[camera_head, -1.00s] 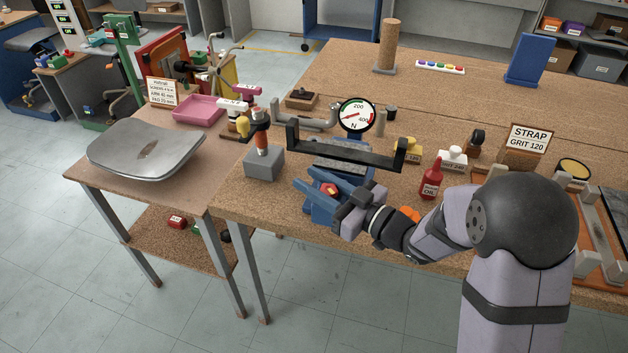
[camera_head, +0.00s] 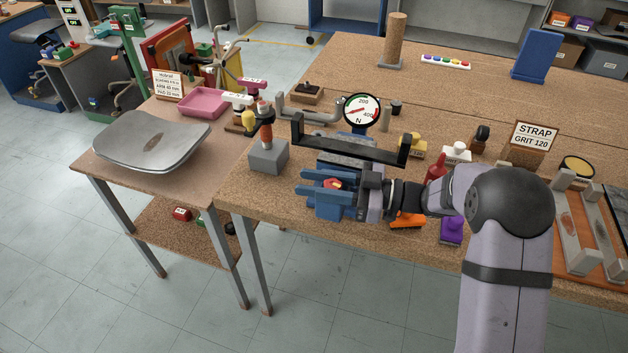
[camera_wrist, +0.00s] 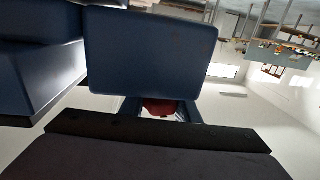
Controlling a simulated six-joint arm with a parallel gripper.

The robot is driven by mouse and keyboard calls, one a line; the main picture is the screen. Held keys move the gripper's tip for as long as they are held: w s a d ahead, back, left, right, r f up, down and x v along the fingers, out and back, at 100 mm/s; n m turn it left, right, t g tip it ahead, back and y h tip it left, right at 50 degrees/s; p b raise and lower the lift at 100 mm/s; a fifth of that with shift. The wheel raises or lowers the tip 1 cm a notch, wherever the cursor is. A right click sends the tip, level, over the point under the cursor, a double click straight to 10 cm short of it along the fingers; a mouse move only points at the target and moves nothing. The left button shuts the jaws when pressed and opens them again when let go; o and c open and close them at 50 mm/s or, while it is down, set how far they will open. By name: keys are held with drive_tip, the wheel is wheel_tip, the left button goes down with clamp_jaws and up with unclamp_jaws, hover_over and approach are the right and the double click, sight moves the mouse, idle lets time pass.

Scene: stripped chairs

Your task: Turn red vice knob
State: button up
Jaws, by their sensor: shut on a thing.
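The red vice knob (camera_head: 333,184) sits at the front edge of the workbench, below a black U-shaped bracket. My gripper (camera_head: 315,184) has blue fingers and is shut on the knob, reaching in from the right. The fingers point left, roughly level, in the head view. In the wrist view, a bit of the red knob (camera_wrist: 160,107) shows below a large blue finger block. The fingers hide most of the knob. The vice itself is largely hidden; I cannot clearly separate its body from the blue and grey parts around my gripper.
The black bracket (camera_head: 350,152) and a dial gauge (camera_head: 361,110) stand just behind my gripper. A red bottle (camera_head: 437,168), an orange item (camera_head: 407,220) and a purple item (camera_head: 452,230) are near my arm. A grey block (camera_head: 268,156) with an upright handle stands left.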

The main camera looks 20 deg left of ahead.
drive_tip(key=shift+r, duration=0.1)
drive_tip(key=o, duration=1)
drive_tip(key=shift+w, duration=0.1)
drive_tip(key=shift+o, duration=0.2)
wheel_tip(320, 180, up, 10)
drive_tip(key=b, duration=0.1)
